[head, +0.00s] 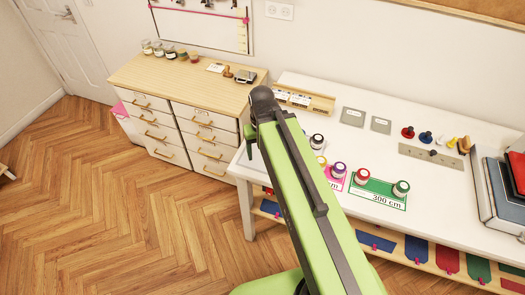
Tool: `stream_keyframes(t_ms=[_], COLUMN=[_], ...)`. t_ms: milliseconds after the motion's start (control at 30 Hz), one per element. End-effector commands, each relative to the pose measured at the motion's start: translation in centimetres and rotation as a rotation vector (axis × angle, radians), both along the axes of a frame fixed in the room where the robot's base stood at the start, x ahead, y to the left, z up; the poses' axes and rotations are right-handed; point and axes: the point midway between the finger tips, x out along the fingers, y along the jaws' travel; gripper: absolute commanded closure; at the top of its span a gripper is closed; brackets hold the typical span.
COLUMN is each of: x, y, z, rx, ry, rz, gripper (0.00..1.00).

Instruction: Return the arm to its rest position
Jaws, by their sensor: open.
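My green arm (305,185) reaches from the bottom middle of the head view up to a dark end joint (263,100). It passes in front of the white table's left part. A small dark green part of my gripper (249,140) shows just left of that joint, over the gap between the wooden cabinet and the table. Most of the gripper is hidden behind the arm. It is open, and I see nothing held in it.
The white table (300,95) carries thread spools (400,188) on cards, a wooden tray (304,100), small coloured pieces and books (498,188). The drawer cabinet (187,85) with jars stands at the back left.

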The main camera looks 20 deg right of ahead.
Motion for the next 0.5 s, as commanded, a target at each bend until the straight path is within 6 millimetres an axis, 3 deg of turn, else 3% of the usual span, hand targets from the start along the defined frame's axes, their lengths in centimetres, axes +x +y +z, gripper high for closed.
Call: stream_keyframes(t_ms=[167,267,400,500], x=[0.0,0.0,0.0,0.0], y=[-0.1,-0.1,-0.1,-0.2], z=[-0.3,-2.3,-6.7,-8.0], rx=[0.000,0.000,0.000,0.000], ry=[0.000,0.000,0.000,0.000], rz=[0.000,0.001,0.001,0.001], gripper=[0.33,0.33,0.33,0.33])
